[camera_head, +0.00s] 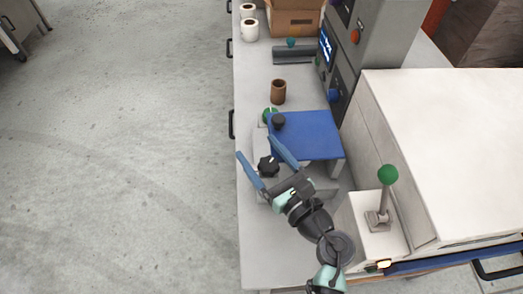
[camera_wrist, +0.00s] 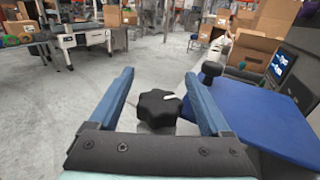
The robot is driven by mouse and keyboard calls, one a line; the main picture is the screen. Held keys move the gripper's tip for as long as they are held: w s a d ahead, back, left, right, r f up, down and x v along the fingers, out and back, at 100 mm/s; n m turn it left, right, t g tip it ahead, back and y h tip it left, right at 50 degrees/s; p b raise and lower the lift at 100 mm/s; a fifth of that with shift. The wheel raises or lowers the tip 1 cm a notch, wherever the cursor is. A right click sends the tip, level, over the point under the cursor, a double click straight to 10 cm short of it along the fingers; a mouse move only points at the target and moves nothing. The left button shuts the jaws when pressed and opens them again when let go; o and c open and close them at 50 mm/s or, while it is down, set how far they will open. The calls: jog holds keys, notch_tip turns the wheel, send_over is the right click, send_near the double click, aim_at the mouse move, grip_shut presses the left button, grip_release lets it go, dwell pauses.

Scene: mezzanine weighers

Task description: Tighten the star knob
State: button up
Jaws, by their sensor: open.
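The star knob is a black lobed knob (camera_head: 268,166) beside the blue plate on the bench. In the wrist view the knob (camera_wrist: 159,107) has a white mark on its top and sits between the two blue fingers. My gripper (camera_head: 262,150) is open, with one finger on each side of the knob. In the wrist view the gripper (camera_wrist: 160,85) shows gaps between both fingers and the knob. The knob's stem and base are mostly hidden.
A blue plate (camera_head: 310,138) stands right of the knob, with a smaller black knob (camera_head: 278,121) at its corner. A brown cup (camera_head: 278,92) stands behind. A green-balled lever (camera_head: 388,176) and a large white housing (camera_head: 460,140) are to the right. Open floor lies left.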

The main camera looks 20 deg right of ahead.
grip_shut()
dwell(0.3)
